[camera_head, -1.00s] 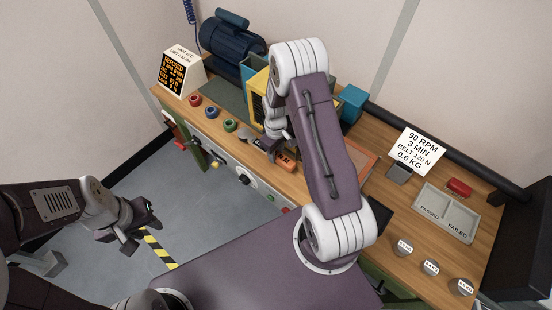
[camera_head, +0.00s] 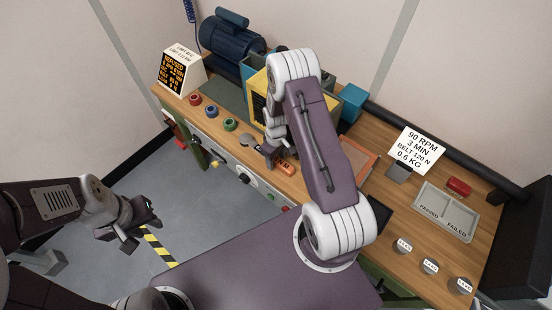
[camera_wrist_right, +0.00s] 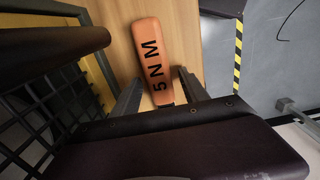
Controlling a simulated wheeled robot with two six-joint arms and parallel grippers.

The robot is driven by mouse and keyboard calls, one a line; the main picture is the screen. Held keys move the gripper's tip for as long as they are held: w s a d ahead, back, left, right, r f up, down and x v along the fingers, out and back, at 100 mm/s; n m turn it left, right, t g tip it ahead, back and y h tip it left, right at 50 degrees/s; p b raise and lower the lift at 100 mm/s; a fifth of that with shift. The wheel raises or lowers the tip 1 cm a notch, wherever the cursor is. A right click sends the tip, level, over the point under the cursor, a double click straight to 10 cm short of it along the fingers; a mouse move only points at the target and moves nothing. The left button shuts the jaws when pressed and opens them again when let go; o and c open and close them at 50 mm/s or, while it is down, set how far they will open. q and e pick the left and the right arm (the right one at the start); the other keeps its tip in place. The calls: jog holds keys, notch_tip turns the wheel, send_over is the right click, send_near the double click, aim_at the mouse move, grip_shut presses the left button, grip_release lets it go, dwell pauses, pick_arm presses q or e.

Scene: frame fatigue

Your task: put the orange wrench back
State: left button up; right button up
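The orange wrench (camera_head: 287,169) lies near the front edge of the wooden bench, partly hidden by my right gripper. In the right wrist view its orange handle (camera_wrist_right: 150,52), marked "5 NM", lies on the wood, and its lower end runs out of sight behind my gripper. My right gripper (camera_head: 270,157) is low over the bench at the wrench. Its two grey fingers (camera_wrist_right: 157,95) are apart, one on each side of the handle, with gaps showing. My left gripper (camera_head: 143,226) is open and empty over the floor, left of the bench.
An orange-edged tray (camera_head: 360,158), a grey PASSED/FAILED tray (camera_head: 447,212) and several weights (camera_head: 430,267) are to the right.

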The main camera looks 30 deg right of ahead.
aim_at(278, 158)
jog(key=shift+r, duration=0.15)
jog(key=r, duration=0.2)
jog(key=r+b, duration=0.1)
jog(key=r, duration=0.2)
jog(key=r+b, duration=0.1)
jog(key=r, duration=0.2)
jog(key=shift+d, duration=0.35)
jog(key=shift+s+r, duration=0.15)
jog(key=shift+r, duration=0.45)
jog(key=s+a+r+m+t, duration=0.1)
jog(key=s+a+r+m, duration=0.3)
jog(key=s+a+r, duration=0.4)
jog(key=s, duration=0.5)
jog(key=shift+m+b, duration=0.3)
jog(key=shift+m, duration=0.1)
